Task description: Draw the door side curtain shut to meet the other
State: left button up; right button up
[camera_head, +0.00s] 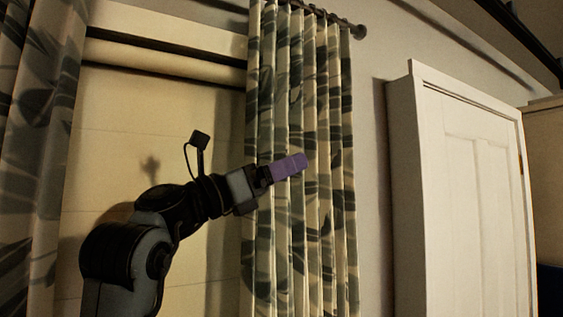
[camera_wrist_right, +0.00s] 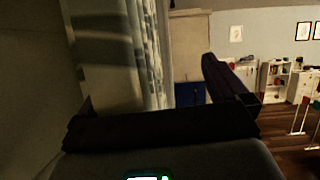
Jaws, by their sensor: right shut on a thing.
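The door side curtain (camera_head: 325,200), cream with grey-green leaf shapes, hangs in bunched folds at the right end of its rod in the head view. The other curtain (camera_head: 40,150) hangs at the left edge, with a wide gap between the two. My right gripper (camera_head: 290,166), with purple fingers, is at the door side curtain's folds about mid-height and is shut on its cloth. The pinched cloth itself is hard to make out. In the right wrist view the curtain (camera_wrist_right: 152,50) hangs left of a dark purple finger (camera_wrist_right: 228,80). My left gripper is not in view.
A pale window blind (camera_head: 150,115) fills the gap between the curtains. The rod's dark end knob (camera_head: 359,31) is at the top. A white panelled door (camera_head: 470,190) stands to the right. White shelves (camera_wrist_right: 273,80) stand far off across the wooden floor.

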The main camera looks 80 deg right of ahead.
jog(key=shift+s+a+r+m+g+y, duration=0.4)
jog(key=shift+s+a+r+m, duration=0.5)
jog(key=shift+a+r, duration=0.25)
jog(key=shift+w+d+f+n+t+h, duration=0.4)
jog(key=shift+w+d+f+n, duration=0.25)
jog(key=shift+d+f+n, duration=0.25)
jog(key=shift+c, duration=0.5)
jog(key=shift+o, duration=0.3)
jog(key=shift+v, duration=1.25)
jog(key=shift+w+a+f, duration=0.3)
jog(key=shift+w+f, duration=0.1)
jog(key=shift+w, duration=0.25)
jog(key=shift+w+a+f, duration=0.25)
jog(key=shift+w+f, duration=0.1)
jog(key=shift+w, duration=0.25)
jog(key=shift+c, duration=0.2)
jog(key=shift+v, duration=3.45)
jog(key=shift+d+f, duration=0.1)
jog(key=shift+f, duration=0.05)
jog(key=shift+c, duration=0.2)
